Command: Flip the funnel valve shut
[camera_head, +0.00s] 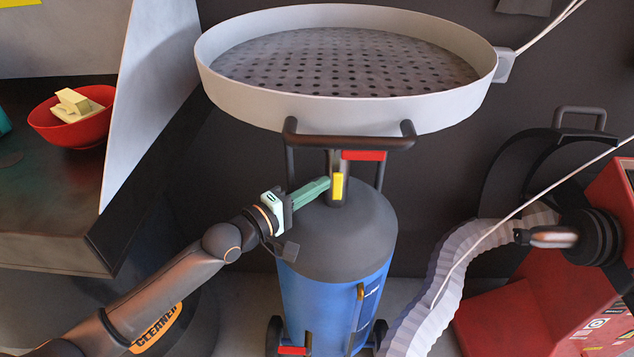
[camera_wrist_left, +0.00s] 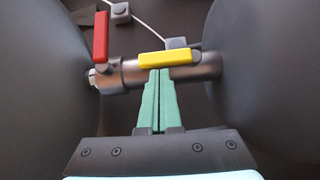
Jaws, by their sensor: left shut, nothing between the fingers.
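The funnel (camera_head: 345,110) is a wide, round, pale pan with a perforated plate, above the blue tank (camera_head: 330,295). A short metal pipe (camera_wrist_left: 205,67) runs between them and carries two levers. The yellow lever (camera_head: 338,186) lies along the pipe; it also shows in the left wrist view (camera_wrist_left: 165,60). The red lever (camera_head: 364,155) sits higher and stands across the pipe, also in the left wrist view (camera_wrist_left: 101,36). My left gripper (camera_head: 326,184) is shut and empty, its green fingertips (camera_wrist_left: 160,73) right at the yellow lever's edge. I cannot tell whether they touch.
A black handle bar (camera_head: 350,141) crosses in front of the pipe under the funnel. A pale ribbed hose (camera_head: 440,265) and a red machine (camera_head: 520,325) stand right. A dark bench with a red bowl (camera_head: 75,128) is at left.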

